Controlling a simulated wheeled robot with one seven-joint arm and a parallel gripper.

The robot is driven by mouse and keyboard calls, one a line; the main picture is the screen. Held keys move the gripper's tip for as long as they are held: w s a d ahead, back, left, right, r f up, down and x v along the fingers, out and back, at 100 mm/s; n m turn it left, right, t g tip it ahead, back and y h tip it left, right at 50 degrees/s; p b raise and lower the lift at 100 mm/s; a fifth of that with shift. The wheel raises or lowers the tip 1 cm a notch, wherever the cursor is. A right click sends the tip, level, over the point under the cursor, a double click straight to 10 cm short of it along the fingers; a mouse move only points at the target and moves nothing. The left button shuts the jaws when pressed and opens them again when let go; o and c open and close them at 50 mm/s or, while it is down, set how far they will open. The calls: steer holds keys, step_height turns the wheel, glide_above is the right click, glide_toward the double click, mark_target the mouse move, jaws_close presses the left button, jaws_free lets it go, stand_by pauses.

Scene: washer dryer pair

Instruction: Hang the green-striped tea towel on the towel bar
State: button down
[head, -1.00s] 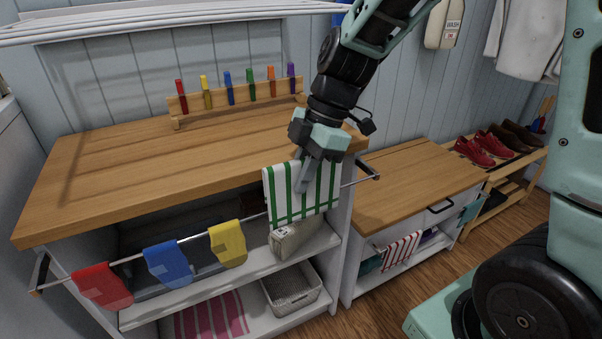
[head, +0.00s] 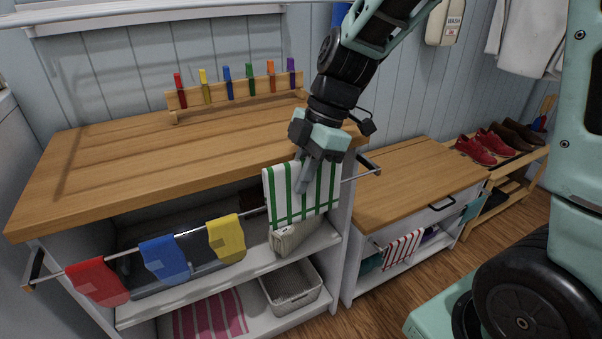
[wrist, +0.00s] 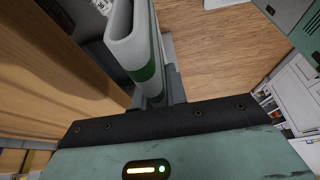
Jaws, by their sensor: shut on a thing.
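The green-striped white tea towel (head: 289,204) hangs down at the right part of the towel bar (head: 194,231), in front of the wooden counter's edge. In the head view I cannot tell whether it is over the bar or just in front of it. My gripper (head: 305,176) is shut on the towel near its top edge, reaching down from above. In the wrist view the folded towel (wrist: 136,45) rises from between the fingers (wrist: 164,92), with a green stripe showing. Red (head: 97,281), blue (head: 165,259) and yellow (head: 227,238) cloths hang on the bar to the left.
The wooden counter (head: 150,165) carries a rack of coloured pegs (head: 238,91). Shelves below hold a basket (head: 293,287) and a pink-striped cloth (head: 210,318). A lower cabinet (head: 412,185) with a red-striped towel (head: 403,249) stands right.

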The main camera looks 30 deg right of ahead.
steer(key=shift+f+b, duration=1.3)
steer(key=shift+f, duration=0.25)
steer(key=c, duration=1.3)
jaws_free()
steer(key=p+v, duration=0.1)
steer(key=v, duration=0.3)
steer(key=shift+r+p, duration=0.35)
steer(key=shift+r, duration=0.05)
steer(key=d, duration=1.2)
steer(key=shift+d+r+p, duration=0.1)
steer(key=shift+d+p, duration=0.1)
steer(key=shift+p, duration=0.2)
steer(key=s+a+f+m+h, duration=0.2)
steer(key=s+a+m, duration=0.3)
steer(key=s+a, duration=0.5)
steer(key=s+a+f+m+h, duration=0.15)
steer(key=s+a+m, duration=0.35)
steer(key=s+a, duration=0.5)
steer(key=shift+h, duration=0.25)
steer(key=r+p, duration=0.8)
steer(key=w+a+r+p, duration=0.1)
steer(key=r+p, duration=0.7)
steer(key=w+r+p, duration=0.1)
steer(key=r+p, duration=0.8)
steer(key=shift+a, duration=0.4)
